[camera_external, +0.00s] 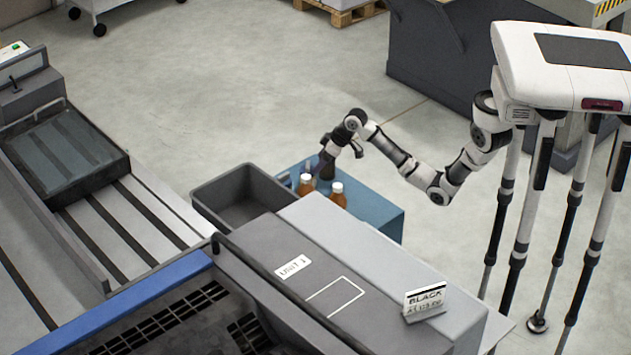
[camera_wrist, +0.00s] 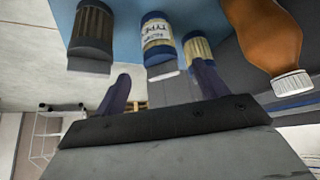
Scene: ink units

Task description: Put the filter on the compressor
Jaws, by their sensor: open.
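My gripper (camera_external: 326,160) is over the blue stand, close to its bottles. In the wrist view my gripper (camera_wrist: 160,72) is open, its two dark fingers apart, with a small white and blue labelled cylinder (camera_wrist: 157,42) between and beyond them. A dark ribbed cylinder (camera_wrist: 92,32) is left of the fingers. A tan ribbed cylinder (camera_wrist: 198,47) shows by the right finger, partly hidden. I cannot tell for sure which cylinder is the filter. No compressor is clearly marked; a grey housing (camera_external: 352,262) carries a "UNIT 1" label and a white outlined square.
An orange bottle with white cap (camera_external: 338,195) stands on the blue stand (camera_external: 380,208), another (camera_external: 304,186) beside it. An orange bottle (camera_wrist: 265,38) shows at the wrist view's upper right. An empty grey bin (camera_external: 225,192) is left. A "BLACK" sign (camera_external: 425,299) stands on the housing.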

